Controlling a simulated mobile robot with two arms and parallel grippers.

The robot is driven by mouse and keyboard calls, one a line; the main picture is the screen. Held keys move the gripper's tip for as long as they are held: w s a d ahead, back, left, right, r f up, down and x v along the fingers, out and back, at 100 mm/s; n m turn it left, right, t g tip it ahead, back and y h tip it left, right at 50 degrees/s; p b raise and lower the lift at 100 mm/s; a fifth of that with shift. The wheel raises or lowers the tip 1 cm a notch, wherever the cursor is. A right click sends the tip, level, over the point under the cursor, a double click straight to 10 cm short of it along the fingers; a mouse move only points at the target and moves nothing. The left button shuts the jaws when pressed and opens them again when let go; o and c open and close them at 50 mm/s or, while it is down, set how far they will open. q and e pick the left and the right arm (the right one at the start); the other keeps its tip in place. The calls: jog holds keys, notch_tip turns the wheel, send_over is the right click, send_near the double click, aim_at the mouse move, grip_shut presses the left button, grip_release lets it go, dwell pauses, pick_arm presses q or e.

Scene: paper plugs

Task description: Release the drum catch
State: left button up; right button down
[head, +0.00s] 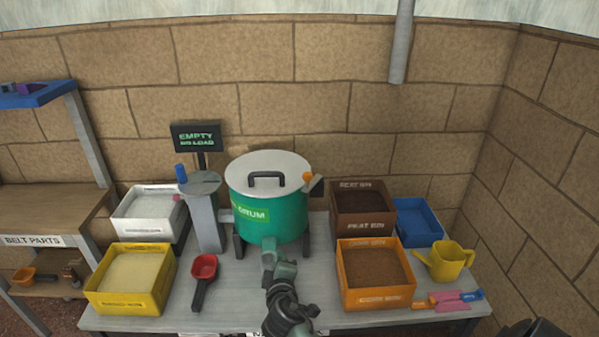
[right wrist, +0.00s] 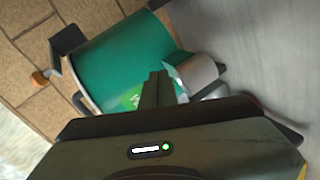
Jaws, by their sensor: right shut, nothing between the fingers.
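The green drum (head: 268,213) stands on the table with its grey lid (head: 268,172) on and a black handle on top. An orange-tipped lever (head: 308,178), which looks like the catch, sticks out at the drum's upper right. In the right wrist view the drum (right wrist: 125,62) fills the middle and an orange tip (right wrist: 40,78) shows at left. My right gripper (head: 279,270) is low in front of the drum, away from the lever. Its fingers (right wrist: 158,88) are shut and empty, beside a short grey cylindrical part (right wrist: 198,72); contact is unclear. My left gripper is out of view.
A display (head: 196,136) reading "EMPTY NO LOAD" stands behind a grey post. A white bin (head: 150,232), a yellow bin (head: 128,300) and a red scoop (head: 204,270) are left. Brown (head: 362,227), orange (head: 376,293) and blue (head: 420,238) bins and a yellow watering can (head: 446,262) are right.

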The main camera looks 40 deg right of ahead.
aim_at(312, 176)
jog(key=w+d+r+t+h, duration=0.1)
jog(key=w+r+h, duration=0.1)
jog(key=r, duration=0.7)
jog(key=w+d+r+t+h, duration=0.1)
jog(key=d+r+h, duration=0.1)
jog(key=r, duration=0.7)
jog(key=shift+t, duration=0.3)
jog(key=p+x, duration=0.2)
jog(key=x, duration=0.7)
jog(key=shift+w+d+f+p, duration=0.1)
jog(key=shift+w+p, duration=0.05)
jog(key=shift+p, duration=0.25)
jog(key=s+d+p, duration=0.1)
jog(key=s+d+f+p, duration=0.1)
jog(key=shift+s+d, duration=0.35)
jog(key=shift+s, duration=0.05)
jog(key=shift+n, duration=0.3)
